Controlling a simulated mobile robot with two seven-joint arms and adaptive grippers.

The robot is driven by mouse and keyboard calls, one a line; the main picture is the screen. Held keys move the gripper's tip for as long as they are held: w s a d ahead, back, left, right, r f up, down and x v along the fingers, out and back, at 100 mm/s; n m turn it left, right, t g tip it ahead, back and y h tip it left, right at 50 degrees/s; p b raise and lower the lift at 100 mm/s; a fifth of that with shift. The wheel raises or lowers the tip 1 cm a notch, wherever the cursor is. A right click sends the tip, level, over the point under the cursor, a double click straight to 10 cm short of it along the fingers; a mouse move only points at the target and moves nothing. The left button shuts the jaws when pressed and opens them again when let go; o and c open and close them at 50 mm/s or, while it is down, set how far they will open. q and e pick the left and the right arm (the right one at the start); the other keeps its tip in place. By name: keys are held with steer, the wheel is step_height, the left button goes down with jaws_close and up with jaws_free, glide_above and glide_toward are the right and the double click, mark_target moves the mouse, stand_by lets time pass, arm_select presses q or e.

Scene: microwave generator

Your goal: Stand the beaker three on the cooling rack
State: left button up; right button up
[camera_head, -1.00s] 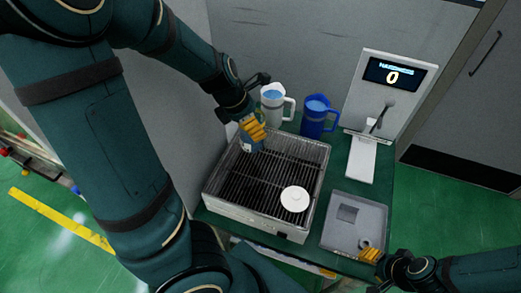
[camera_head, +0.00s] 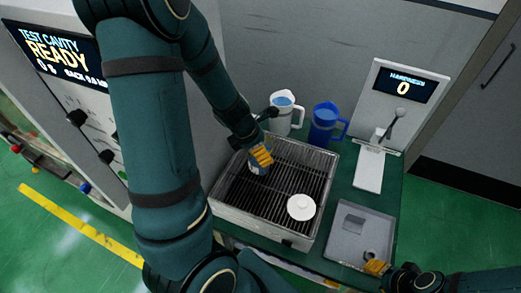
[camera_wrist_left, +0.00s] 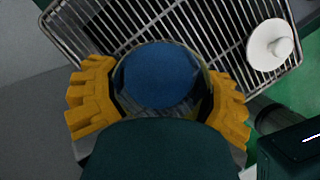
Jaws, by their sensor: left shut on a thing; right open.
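The cooling rack (camera_head: 240,212) is a square metal grille tray on the green table. My left gripper (camera_head: 262,156) is shut on a clear beaker (camera_head: 257,169) over the rack's left part. In the left wrist view, the beaker (camera_wrist_left: 160,76) holds blue liquid and sits between the yellow fingers of the left gripper (camera_wrist_left: 160,98), with grille bars around it. It looks about upright; I cannot tell whether its base touches the bars. My right gripper (camera_head: 377,267) is open at the front right, by the grey tray.
A white lid-like disc with a knob (camera_head: 301,207) lies on the rack's right front. A white jug (camera_head: 285,110) and a blue jug (camera_head: 325,122) stand behind it. A grey tray (camera_head: 345,248) and a display stand (camera_head: 393,105) are to the right. A READY panel (camera_head: 62,50) stands left.

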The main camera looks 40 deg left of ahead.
arm_select(q)
steer(key=shift+f, duration=0.25)
steer(key=o, duration=1.2)
steer(key=shift+o, duration=0.2)
steer(key=shift+r, duration=0.1)
steer(key=v, duration=0.7)
steer(key=shift+r, duration=0.15)
steer(key=shift+s, duration=0.1)
arm_select(e)
steer(key=shift+s, duration=0.1)
